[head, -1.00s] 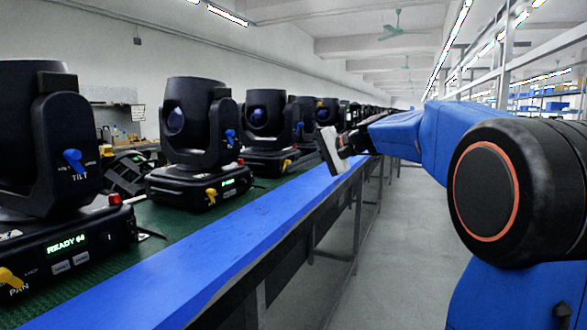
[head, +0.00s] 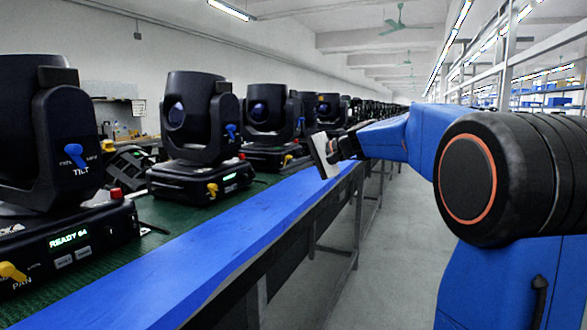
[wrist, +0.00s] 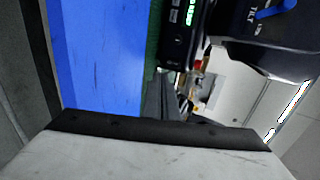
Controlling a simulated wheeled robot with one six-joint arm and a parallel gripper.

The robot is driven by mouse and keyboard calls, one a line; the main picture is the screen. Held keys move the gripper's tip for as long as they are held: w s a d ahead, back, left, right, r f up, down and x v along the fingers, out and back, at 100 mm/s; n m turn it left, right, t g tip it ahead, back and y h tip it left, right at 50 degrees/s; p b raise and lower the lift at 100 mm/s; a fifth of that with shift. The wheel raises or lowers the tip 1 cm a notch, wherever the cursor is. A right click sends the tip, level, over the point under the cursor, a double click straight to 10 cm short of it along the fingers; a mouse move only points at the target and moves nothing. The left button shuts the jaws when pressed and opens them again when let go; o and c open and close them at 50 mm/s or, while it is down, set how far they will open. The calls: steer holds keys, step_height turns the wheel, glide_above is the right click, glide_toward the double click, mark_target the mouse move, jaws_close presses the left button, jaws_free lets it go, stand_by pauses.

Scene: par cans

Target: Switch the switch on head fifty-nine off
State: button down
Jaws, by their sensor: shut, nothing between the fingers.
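A row of black moving heads stands on the bench. The nearest head (head: 60,150) reads READY 64 on its green display (head: 69,239), with a red knob or switch (head: 116,194) on its base. The second head (head: 195,130) has a lit display too small to read, and a red part (head: 241,156). I cannot tell which head is fifty-nine. My gripper (head: 325,154) is shut and empty, with a pale plate-like end, over the bench edge beyond the second head. In the wrist view its pale end (wrist: 150,155) fills the bottom, and a head's base (wrist: 178,40) shows above.
The bench has a green top (head: 155,212) and a blue front edge (head: 200,235). Blue levers (head: 76,153) and yellow levers (head: 12,271) stick out from the heads. The aisle floor (head: 385,265) right of the bench is clear. Shelving (head: 540,100) stands at the far right.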

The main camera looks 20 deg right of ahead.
mark_target(254, 175)
steer(key=x, duration=0.6)
steer(key=r+x, duration=0.1)
steer(key=x, duration=0.2)
steer(key=shift+w+a+f, duration=0.1)
steer(key=shift+w+a, duration=0.25)
steer(key=shift+w+a+f, duration=0.1)
steer(key=shift+a+f, duration=0.05)
steer(key=shift+a, duration=0.05)
steer(key=shift+r, duration=0.95)
steer(key=shift+d+f, duration=0.1)
